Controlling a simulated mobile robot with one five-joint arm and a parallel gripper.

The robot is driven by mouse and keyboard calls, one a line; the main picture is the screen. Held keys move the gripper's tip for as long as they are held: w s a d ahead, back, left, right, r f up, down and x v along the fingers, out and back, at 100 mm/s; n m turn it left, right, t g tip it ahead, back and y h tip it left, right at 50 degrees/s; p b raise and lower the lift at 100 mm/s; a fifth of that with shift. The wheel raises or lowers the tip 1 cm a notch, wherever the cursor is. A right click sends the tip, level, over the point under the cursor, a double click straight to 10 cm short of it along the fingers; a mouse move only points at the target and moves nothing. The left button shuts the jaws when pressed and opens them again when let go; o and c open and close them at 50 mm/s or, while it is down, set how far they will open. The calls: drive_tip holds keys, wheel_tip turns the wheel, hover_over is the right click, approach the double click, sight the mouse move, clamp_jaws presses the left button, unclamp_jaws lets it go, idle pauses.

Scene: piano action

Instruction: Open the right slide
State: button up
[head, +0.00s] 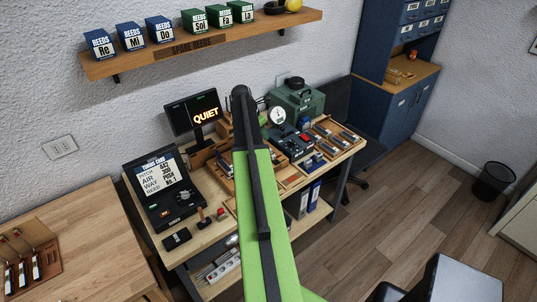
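My green and black arm reaches up through the middle of the head view, over the workbench (193,244). No gripper fingers can be made out; the far end of the arm hides part of the bench. I cannot pick out the right slide for certain. Small wooden and metal parts lie on the bench on both sides of my arm. At the right end is a wooden tray (335,134) with several dark and silver pieces. A dark device with a red part (305,149) sits left of this tray.
A screen reading QUIET (205,115), an open black case (168,197), a round dial (278,116) and a green box (297,103) stand on the bench. A shelf (200,46) holds labelled reed boxes. A blue cabinet (398,110) stands right.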

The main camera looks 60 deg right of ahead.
sight(273, 156)
drive_tip(key=b+x, duration=1)
drive_tip(key=x, duration=0.1)
drive_tip(key=b+x, duration=0.5)
drive_tip(key=x, duration=0.1)
drive_tip(key=shift+w+a+f+b, duration=0.15)
drive_tip(key=shift+w+f+b, duration=0.1)
drive_tip(key=shift+w+b, duration=0.05)
drive_tip(key=shift+r, duration=0.1)
clamp_jaws()
idle(0.3)
